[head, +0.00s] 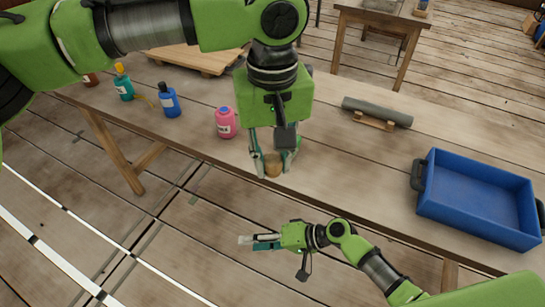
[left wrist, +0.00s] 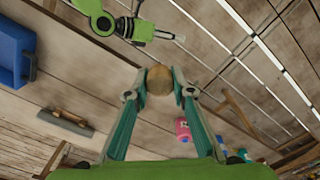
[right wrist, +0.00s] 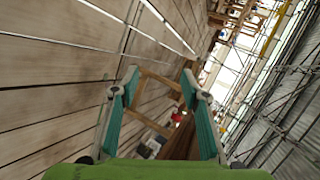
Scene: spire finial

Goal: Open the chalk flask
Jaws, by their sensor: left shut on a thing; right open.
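A tan, round-topped thing (head: 273,164) is between the fingers of my left gripper (head: 272,168), at the table's front edge. It also shows in the left wrist view (left wrist: 159,80), with a fingertip on each side. It may be the chalk flask or its cap; I see no label, and the fingers hide its sides. My left gripper is shut on it, pointing down. My right gripper (head: 247,243) is in front of the table, lower in the head view, pointing left. It is open and empty, with a clear gap between its fingers in the right wrist view (right wrist: 160,85).
On the wooden table (head: 335,185) stand a pink bottle (head: 226,124), a blue bottle (head: 168,102) and a teal bottle (head: 124,86) with a yellow cap. A grey cylinder (head: 377,110) lies on a wooden cradle, and a blue tray (head: 480,200) is at the right.

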